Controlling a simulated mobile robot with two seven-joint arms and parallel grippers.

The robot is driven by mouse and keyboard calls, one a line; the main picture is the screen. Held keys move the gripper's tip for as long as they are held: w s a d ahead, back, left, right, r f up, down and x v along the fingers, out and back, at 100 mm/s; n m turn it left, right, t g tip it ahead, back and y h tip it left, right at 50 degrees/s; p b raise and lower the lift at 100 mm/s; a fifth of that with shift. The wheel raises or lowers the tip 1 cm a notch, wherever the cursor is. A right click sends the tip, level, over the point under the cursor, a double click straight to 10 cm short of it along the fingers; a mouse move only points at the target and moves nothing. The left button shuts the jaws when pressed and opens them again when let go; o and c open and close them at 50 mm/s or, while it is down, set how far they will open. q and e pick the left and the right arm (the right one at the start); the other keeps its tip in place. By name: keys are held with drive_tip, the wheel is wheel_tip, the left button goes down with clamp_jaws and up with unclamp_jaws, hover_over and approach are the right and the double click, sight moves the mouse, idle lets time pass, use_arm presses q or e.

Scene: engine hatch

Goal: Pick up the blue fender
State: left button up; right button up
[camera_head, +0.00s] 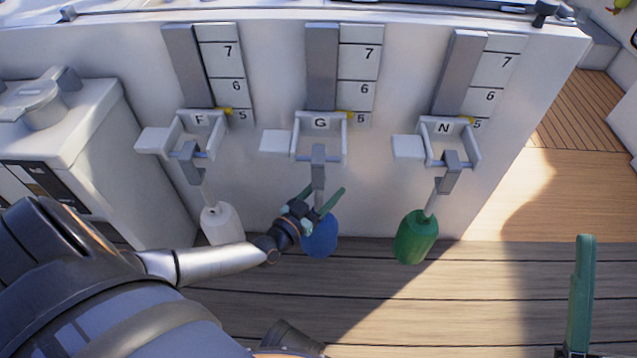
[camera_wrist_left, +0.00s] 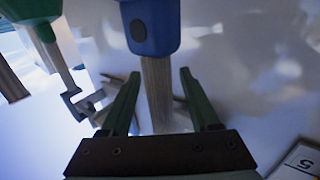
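The blue fender (camera_head: 319,240) hangs below the middle holder, marked G (camera_head: 320,122), partly hidden behind my left gripper (camera_head: 322,197). In the left wrist view the blue fender (camera_wrist_left: 152,25) is at the top, with a grey strap (camera_wrist_left: 157,95) running down from it. The left gripper's green fingers are on either side of this strap, open, with gaps visible on both sides. My right gripper (camera_head: 580,290) shows only partly at the lower right of the head view, away from the fenders; its opening is unclear.
A white fender (camera_head: 221,225) hangs left under holder F, and a green fender (camera_head: 415,237) right under holder N. The green one also shows in the left wrist view (camera_wrist_left: 22,14). A white wall stands behind them. Wooden deck (camera_head: 400,310) lies open in front.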

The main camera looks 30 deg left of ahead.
use_arm(q)
clamp_jaws()
idle(1.3)
